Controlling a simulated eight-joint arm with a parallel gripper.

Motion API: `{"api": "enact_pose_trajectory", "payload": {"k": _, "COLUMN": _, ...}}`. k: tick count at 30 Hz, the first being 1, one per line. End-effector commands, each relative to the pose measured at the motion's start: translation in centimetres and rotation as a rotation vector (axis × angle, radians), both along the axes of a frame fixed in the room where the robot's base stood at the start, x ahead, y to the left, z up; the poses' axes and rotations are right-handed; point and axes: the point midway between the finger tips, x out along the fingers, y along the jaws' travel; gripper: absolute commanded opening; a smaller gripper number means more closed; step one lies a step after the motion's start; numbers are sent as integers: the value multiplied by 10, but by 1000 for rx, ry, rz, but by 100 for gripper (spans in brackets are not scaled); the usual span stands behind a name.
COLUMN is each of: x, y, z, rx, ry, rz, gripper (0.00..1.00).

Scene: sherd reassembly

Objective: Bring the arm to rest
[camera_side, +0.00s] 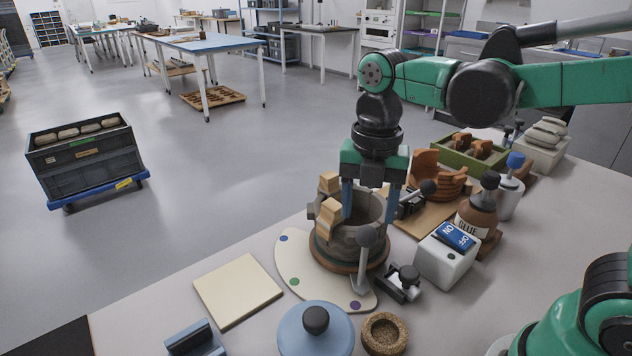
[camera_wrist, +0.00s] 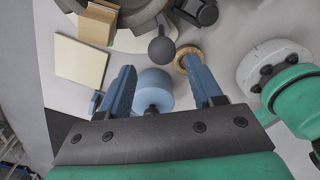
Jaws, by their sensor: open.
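My gripper (camera_side: 373,195) hangs from the green arm with its two blue fingers pointing down. In the side view it is at the grey pot (camera_side: 372,238), which stands on a round brown base. In the wrist view my gripper (camera_wrist: 168,84) has its fingers wide apart, with nothing between the tips. The grey pot (camera_wrist: 130,12) shows at the top edge of that view. Wooden blocks (camera_side: 329,220) sit at the pot's left rim. I cannot tell whether a finger touches the pot.
A cream board (camera_side: 238,290), a blue lidded pot (camera_side: 315,335) and a cork ring (camera_side: 385,334) lie in front. A white switch box (camera_side: 446,262), a glue bottle (camera_side: 478,215), brown sherds (camera_side: 437,178) and a green tray (camera_side: 470,153) crowd the right. Space above the bench's left is clear.

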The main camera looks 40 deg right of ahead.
Motion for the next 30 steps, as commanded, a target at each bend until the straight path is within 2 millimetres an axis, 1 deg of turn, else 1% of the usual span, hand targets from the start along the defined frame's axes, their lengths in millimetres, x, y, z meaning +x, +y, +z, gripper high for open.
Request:
{"api": "enact_pose_trajectory", "payload": {"k": 12, "x": 0, "y": 0, "z": 2, "rx": 0, "ry": 0, "rz": 0, "gripper": 59}}
{"api": "enact_pose_trajectory", "payload": {"k": 16, "x": 0, "y": 0, "z": -2, "rx": 0, "ry": 0, "rz": 0, "gripper": 59}}
{"api": "enact_pose_trajectory", "payload": {"k": 20, "x": 0, "y": 0, "z": -14, "rx": 0, "ry": 0, "rz": 0, "gripper": 59}}
{"api": "enact_pose_trajectory", "payload": {"k": 27, "x": 0, "y": 0, "z": -41, "rx": 0, "ry": 0, "rz": 0, "gripper": 59}}
{"api": "enact_pose_trajectory", "payload": {"k": 30, "x": 0, "y": 0, "z": -49, "rx": 0, "ry": 0, "rz": 0, "gripper": 59}}
